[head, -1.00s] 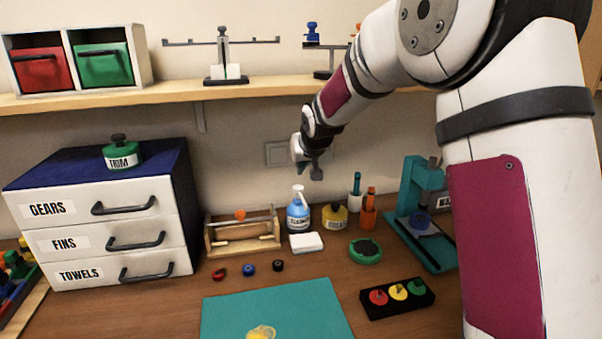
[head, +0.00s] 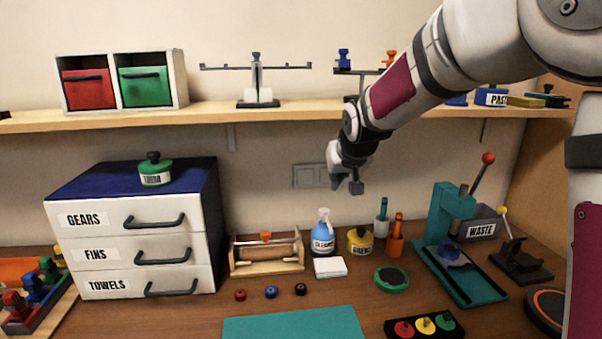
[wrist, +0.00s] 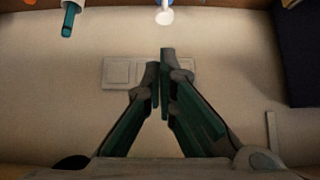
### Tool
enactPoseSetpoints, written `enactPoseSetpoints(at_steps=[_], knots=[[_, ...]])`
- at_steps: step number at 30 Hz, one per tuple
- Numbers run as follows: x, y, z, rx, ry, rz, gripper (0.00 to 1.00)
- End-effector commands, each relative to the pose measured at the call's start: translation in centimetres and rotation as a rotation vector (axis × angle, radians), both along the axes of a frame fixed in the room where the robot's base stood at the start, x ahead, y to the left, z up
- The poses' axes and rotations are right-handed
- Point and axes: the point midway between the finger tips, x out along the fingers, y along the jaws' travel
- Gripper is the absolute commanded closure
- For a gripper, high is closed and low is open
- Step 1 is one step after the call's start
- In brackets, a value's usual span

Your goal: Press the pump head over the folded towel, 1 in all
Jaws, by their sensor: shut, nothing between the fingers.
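The blue cleaner bottle (head: 322,240) stands upright on the bench, with its white pump head (head: 323,213) on top. The white folded towel (head: 330,267) lies flat just in front of the bottle. My gripper (head: 347,187) is shut and empty, above and slightly right of the pump head and apart from it. In the wrist view my gripper (wrist: 160,65) points toward the wall, with its fingers together. The white pump head (wrist: 164,17) shows at the top edge there, beyond the fingertips. The towel cannot be made out in the wrist view.
A yellow pot (head: 360,241) and orange pen cup (head: 394,245) stand close right of the bottle. A wooden rack (head: 267,268) stands left, a teal press (head: 452,230) right. The shelf (head: 290,114) runs above my gripper. A teal mat (head: 290,325) lies in front.

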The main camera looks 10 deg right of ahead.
Motion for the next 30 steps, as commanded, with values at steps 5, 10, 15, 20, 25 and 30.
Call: enactPoseSetpoints(at_steps=[5,10,15,20,25,30], knots=[[-7.9,-0.5,3.1,-0.018,0.063,-0.008,1.0],[-16.9,-0.9,4.6,-0.026,0.145,-0.017,1.0],[-25.9,-1.2,4.7,-0.026,0.228,-0.019,1.0],[-33.9,-1.3,3.7,-0.019,0.304,-0.016,1.0],[-40.1,-1.2,2.1,-0.006,0.367,-0.009,1.0],[-42.8,-1.1,1.1,-0.001,0.397,-0.002,1.0]])
